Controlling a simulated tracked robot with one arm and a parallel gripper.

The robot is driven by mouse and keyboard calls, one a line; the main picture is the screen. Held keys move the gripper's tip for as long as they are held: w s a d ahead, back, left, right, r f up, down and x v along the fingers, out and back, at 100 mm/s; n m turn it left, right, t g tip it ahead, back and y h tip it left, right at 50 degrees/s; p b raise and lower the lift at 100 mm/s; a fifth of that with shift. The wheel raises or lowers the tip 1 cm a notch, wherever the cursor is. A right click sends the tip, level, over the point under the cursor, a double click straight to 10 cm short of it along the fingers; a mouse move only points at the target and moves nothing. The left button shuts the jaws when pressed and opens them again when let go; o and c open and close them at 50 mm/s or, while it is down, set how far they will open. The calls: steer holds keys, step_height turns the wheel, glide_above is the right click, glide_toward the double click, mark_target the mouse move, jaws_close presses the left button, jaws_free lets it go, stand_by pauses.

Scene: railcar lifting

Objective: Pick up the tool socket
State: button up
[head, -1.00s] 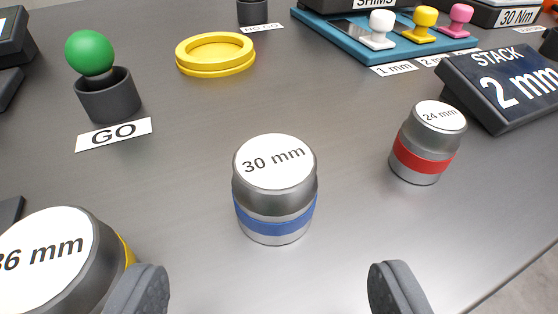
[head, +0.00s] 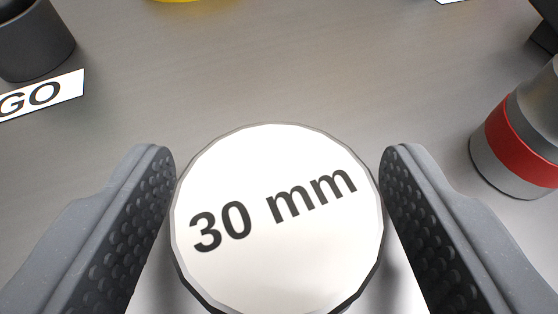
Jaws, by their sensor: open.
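The 30 mm tool socket (head: 277,220) stands upright at the bottom middle of the head view, its white labelled top facing me. My gripper (head: 277,190) is open, with one dark studded finger on each side of the socket. The left finger is very close to the socket's edge, and the right finger is close too; I cannot tell whether either touches. The socket's lower body and blue band are hidden beneath its top.
A socket with a red band (head: 520,140) stands at the right, clear of my right finger. A dark cup (head: 35,40) and a GO label (head: 42,95) are at the upper left.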

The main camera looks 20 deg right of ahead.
steer(key=c, duration=1.1)
steer(key=shift+c, duration=0.2)
